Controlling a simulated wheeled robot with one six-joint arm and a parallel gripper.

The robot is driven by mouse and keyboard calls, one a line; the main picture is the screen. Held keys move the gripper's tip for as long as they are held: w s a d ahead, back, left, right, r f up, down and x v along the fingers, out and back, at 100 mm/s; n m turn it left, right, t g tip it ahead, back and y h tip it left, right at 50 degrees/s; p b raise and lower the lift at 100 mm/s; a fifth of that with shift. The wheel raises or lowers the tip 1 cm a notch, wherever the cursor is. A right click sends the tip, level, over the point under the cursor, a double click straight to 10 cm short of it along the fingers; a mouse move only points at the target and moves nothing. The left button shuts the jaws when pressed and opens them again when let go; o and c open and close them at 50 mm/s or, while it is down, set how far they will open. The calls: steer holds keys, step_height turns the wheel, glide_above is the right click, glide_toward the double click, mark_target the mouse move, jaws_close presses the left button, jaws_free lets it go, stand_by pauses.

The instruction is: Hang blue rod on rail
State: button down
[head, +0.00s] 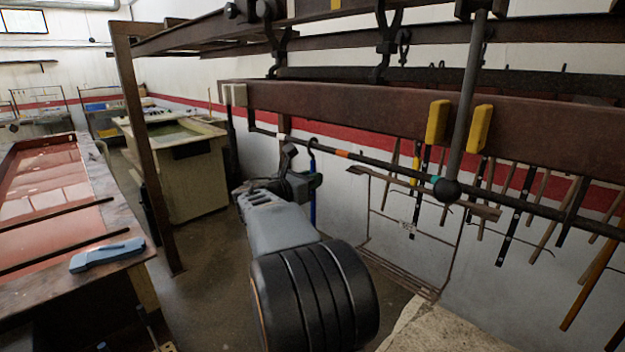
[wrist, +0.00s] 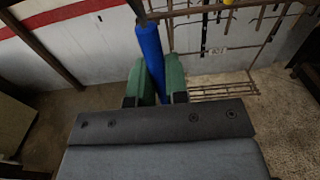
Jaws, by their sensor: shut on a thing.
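The blue rod (wrist: 150,50) stands roughly upright between the green fingers of my gripper (wrist: 154,78) in the wrist view. In the head view, my gripper (head: 299,178) is shut on the rod, and a strip of blue (head: 313,205) shows beside and below it. A dark hook (head: 311,146) tops the rod. The hook is at the thin dark rail (head: 395,166), near the orange band at its left part. I cannot tell if the hook sits over the rail or only beside it.
A rusty beam (head: 340,109) with yellow blocks (head: 437,122) runs above the rail. A dark post with a ball end (head: 446,188) hangs in front of it. Several dark and brown rods hang behind at right. A workbench with a blue tool (head: 107,254) is at left.

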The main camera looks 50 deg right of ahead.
steer(key=shift+f, duration=0.3)
steer(key=c, duration=1.1)
jaws_free()
steer(key=shift+o, duration=0.2)
steer(key=a+b, duration=0.2)
steer(key=a, duration=1.2)
steer(key=shift+w, duration=0.45)
